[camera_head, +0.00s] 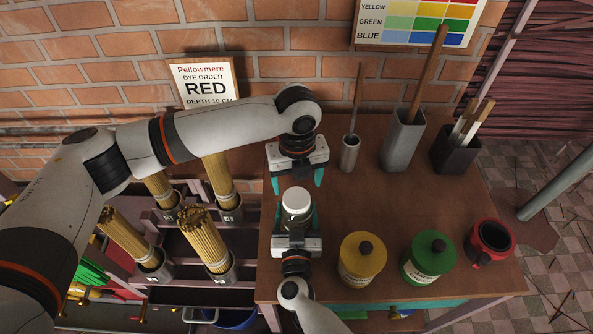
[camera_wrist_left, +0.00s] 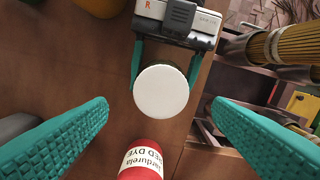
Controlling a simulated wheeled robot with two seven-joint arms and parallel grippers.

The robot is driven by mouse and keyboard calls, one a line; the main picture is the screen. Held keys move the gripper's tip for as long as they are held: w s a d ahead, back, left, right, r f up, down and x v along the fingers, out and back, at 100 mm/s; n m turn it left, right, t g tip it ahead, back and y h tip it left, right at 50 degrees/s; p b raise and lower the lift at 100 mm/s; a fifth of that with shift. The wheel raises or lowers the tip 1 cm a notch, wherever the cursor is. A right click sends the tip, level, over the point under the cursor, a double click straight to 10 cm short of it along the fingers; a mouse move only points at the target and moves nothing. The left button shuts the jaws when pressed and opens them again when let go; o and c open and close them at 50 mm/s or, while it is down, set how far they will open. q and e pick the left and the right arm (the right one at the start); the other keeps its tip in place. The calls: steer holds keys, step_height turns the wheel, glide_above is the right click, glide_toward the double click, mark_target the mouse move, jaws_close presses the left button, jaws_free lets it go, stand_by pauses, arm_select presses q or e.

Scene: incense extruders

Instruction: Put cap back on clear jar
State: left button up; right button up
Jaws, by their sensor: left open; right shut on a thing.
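My right gripper (camera_head: 297,217) comes from the front edge and is shut around the clear jar (camera_head: 296,222), whose body is mostly hidden between its teal fingers. A white round cap (camera_head: 296,197) sits on top of the jar. In the left wrist view the cap (camera_wrist_left: 162,92) hides nearly all of the jar, so I cannot tell how tightly it sits. My left gripper (camera_head: 297,181) is open and empty, just behind the cap, toward the wall. In its wrist view its fingers (camera_wrist_left: 160,125) are spread wide, apart from the cap.
A red dye container (camera_wrist_left: 141,163) stands close behind the cap, hidden in the head view. Yellow (camera_head: 362,260) and green (camera_head: 428,258) lidded jars and an open red pot (camera_head: 489,241) stand right. Grey holders (camera_head: 403,140) stand behind. Incense bundles (camera_head: 205,240) fill a rack left.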

arm_select(q)
steer(key=n, duration=0.4)
steer(key=shift+r+n, duration=0.15)
steer(key=shift+n, duration=0.25)
steer(key=n, duration=0.4)
steer(key=shift+r+n, duration=0.15)
steer(key=shift+n, duration=0.15)
steer(key=n, duration=0.4)
steer(key=shift+r+n, duration=0.15)
steer(key=shift+n, duration=0.25)
steer(key=n, duration=0.4)
steer(key=shift+r, duration=0.15)
steer(key=n, duration=0.4)
steer(key=shift+r+n, duration=0.15)
steer(key=shift+n, duration=0.25)
steer(key=n, duration=0.4)
steer(key=shift+r+n, duration=0.15)
steer(key=shift+n, duration=0.25)
steer(key=n, duration=0.4)
steer(key=shift+r, duration=0.1)
steer(key=n, duration=0.6)
steer(key=shift+r, duration=0.2)
